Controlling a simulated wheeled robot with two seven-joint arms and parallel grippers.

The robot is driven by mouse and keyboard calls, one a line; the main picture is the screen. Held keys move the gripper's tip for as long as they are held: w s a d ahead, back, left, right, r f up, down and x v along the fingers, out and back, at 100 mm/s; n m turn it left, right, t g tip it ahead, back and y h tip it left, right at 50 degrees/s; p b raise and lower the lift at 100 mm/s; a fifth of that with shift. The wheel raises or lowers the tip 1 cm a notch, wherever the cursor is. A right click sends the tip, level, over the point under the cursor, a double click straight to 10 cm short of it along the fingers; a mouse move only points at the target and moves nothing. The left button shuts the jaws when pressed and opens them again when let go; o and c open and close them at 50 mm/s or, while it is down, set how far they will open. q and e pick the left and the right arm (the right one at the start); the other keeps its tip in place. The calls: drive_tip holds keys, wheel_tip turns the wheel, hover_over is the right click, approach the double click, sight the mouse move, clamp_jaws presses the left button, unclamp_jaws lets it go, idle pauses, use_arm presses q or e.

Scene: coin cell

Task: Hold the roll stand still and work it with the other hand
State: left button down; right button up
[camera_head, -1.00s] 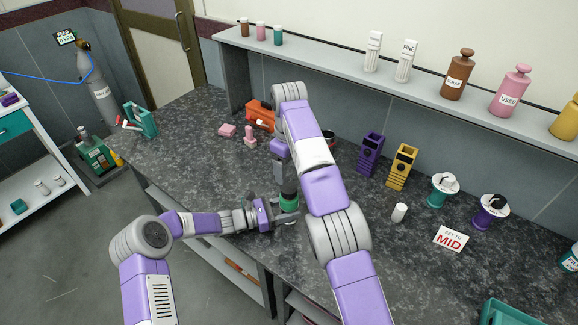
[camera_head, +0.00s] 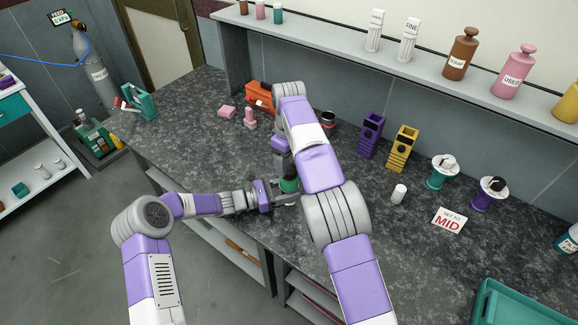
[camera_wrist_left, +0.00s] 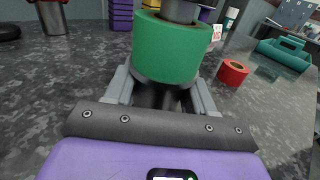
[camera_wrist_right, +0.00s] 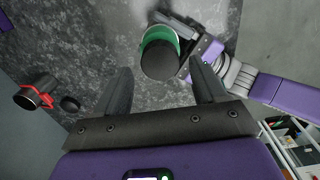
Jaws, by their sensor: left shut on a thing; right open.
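The roll stand (camera_head: 289,185) stands near the front edge of the dark counter, with a green roll and a dark top. In the left wrist view its green roll (camera_wrist_left: 170,48) is large, just beyond my fingers. My left gripper (camera_head: 275,194) is shut on the stand's dark lower part, below the roll. My right gripper (camera_head: 283,166) is open above the stand, pointing down. In the right wrist view the stand's round dark top (camera_wrist_right: 159,60) shows between and beyond the open fingers (camera_wrist_right: 160,78).
A pink block (camera_head: 227,112), a pink stamp-like piece (camera_head: 250,118) and an orange case (camera_head: 261,95) lie behind. Purple (camera_head: 371,137) and yellow (camera_head: 402,150) holders, a white cylinder (camera_head: 398,194) and a MID card (camera_head: 449,220) are to the right. A red roll (camera_wrist_left: 233,72) lies nearby.

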sight(289, 169)
drive_tip(key=shift+f, duration=1.55)
drive_tip(key=c, duration=1.1)
drive_tip(key=m, duration=0.3)
drive_tip(key=shift+m, duration=0.3)
drive_tip(key=m, duration=0.5)
drive_tip(key=o, duration=1.3)
drive_tip(key=shift+c, duration=0.2)
drive_tip(key=shift+r, duration=0.1)
drive_tip(key=shift+r, duration=3.65)
